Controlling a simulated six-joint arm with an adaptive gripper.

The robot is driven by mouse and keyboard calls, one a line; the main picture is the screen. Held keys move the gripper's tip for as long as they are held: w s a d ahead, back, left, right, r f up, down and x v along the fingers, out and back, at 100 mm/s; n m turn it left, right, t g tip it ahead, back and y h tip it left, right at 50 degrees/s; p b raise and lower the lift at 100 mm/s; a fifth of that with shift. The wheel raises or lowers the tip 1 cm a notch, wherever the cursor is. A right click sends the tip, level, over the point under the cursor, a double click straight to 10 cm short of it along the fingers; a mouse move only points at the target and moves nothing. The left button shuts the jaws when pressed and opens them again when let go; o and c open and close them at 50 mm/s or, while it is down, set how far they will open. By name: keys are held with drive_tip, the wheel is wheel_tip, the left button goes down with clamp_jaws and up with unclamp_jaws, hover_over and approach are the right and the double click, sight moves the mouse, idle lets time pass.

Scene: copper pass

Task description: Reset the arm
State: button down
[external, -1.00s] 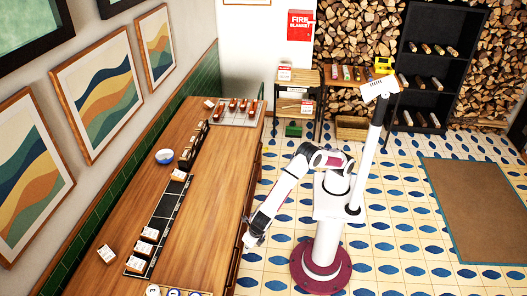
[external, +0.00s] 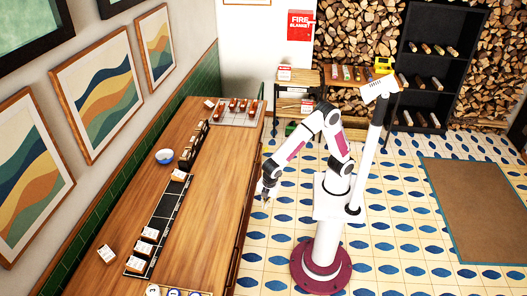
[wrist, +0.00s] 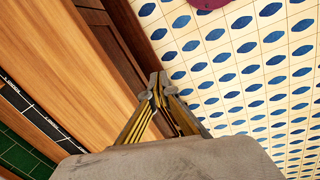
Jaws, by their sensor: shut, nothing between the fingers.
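My gripper (external: 266,196) hangs at the right edge of the wooden counter (external: 212,196), pointing down, in the external view. In the wrist view my gripper (wrist: 158,82) has its fingertips together with nothing between them. Below the fingertips show the counter's dark side and the tiled floor (wrist: 235,65). My arm is bent up at the elbow, and its round dark red base stands on the floor to the right of the counter.
On the counter are a black marked strip (external: 165,222) with several white-labelled blocks, a blue-and-white bowl (external: 165,156), and a grey tray (external: 225,118) with reddish items. Shelves (external: 430,60) and stacked firewood stand at the back. Floor around my base is clear.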

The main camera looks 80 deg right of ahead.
drive_tip(key=s+d+r+m+t, duration=0.1)
drive_tip(key=s+d+r+m, duration=0.3)
drive_tip(key=d, duration=0.5)
drive_tip(key=s+d+r+m+t, duration=0.1)
drive_tip(key=s+d+r+m, duration=0.4)
drive_tip(key=d, duration=0.3)
drive_tip(key=s+d+r+m+t, duration=0.2)
drive_tip(key=s+d+r+m, duration=0.3)
drive_tip(key=d, duration=0.4)
drive_tip(key=shift+s+d+m+y, duration=0.3)
drive_tip(key=shift+s+m+y, duration=0.1)
drive_tip(key=shift+s, duration=0.45)
